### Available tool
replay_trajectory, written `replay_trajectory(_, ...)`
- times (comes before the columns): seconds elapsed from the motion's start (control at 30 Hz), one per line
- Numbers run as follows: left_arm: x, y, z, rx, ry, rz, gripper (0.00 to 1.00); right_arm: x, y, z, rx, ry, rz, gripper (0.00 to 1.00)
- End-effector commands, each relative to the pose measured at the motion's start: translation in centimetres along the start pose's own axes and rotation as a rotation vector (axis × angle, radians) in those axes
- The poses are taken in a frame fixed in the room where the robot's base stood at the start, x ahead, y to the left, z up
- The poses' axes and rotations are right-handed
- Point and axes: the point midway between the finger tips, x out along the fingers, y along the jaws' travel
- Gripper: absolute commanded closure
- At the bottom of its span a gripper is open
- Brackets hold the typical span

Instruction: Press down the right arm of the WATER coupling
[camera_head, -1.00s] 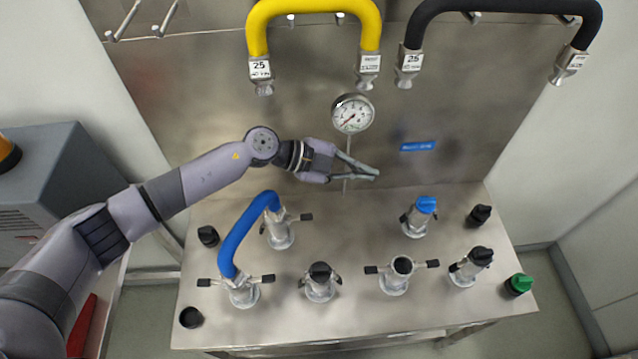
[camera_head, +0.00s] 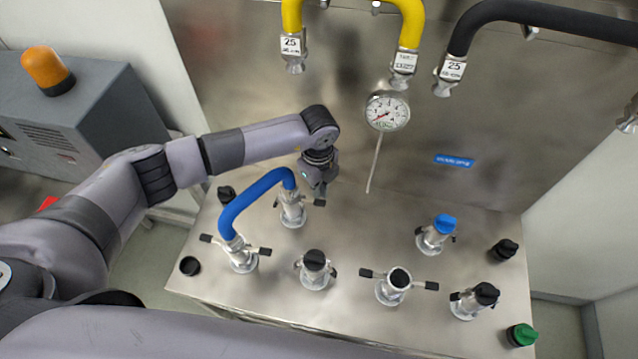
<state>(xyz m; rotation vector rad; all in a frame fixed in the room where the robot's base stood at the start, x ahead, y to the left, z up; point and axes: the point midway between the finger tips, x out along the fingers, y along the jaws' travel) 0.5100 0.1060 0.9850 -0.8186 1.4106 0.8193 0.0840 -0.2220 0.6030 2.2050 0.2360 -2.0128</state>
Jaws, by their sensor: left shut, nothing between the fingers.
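A blue hose (camera_head: 253,194) arches between two metal couplings on the steel table. The rear coupling (camera_head: 292,211) has a short black-tipped arm (camera_head: 318,202) on its right; its left side shows only a small tip. The front coupling (camera_head: 241,258) has black-tipped arms out to left (camera_head: 207,238) and right (camera_head: 264,252). No WATER lettering is readable on either. My left gripper (camera_head: 320,189) is shut and points down, just above the rear coupling's right arm; whether they touch cannot be told. The gripper's fingertips are small and partly merged in view. My right gripper is out of view.
An open coupling (camera_head: 397,284), capped couplings (camera_head: 314,268) (camera_head: 473,300) and a blue-capped one (camera_head: 437,232) stand on the table (camera_head: 375,225). A gauge (camera_head: 387,111), yellow hose (camera_head: 408,25) and black hose (camera_head: 540,14) are behind. A grey link of mine crosses the bottom.

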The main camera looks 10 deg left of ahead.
Motion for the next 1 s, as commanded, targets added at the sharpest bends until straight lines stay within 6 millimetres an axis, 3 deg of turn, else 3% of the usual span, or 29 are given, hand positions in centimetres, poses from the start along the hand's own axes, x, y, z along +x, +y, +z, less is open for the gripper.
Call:
replay_trajectory(0.37, 2.7, 0.0, -0.1, 0.0, 0.002, 0.0, 1.0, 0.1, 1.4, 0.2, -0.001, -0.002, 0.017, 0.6)
replay_trajectory(1.0, 7.5, 0.0, -0.1, 0.001, 0.002, 0.0, 1.0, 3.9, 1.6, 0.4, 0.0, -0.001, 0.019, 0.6)
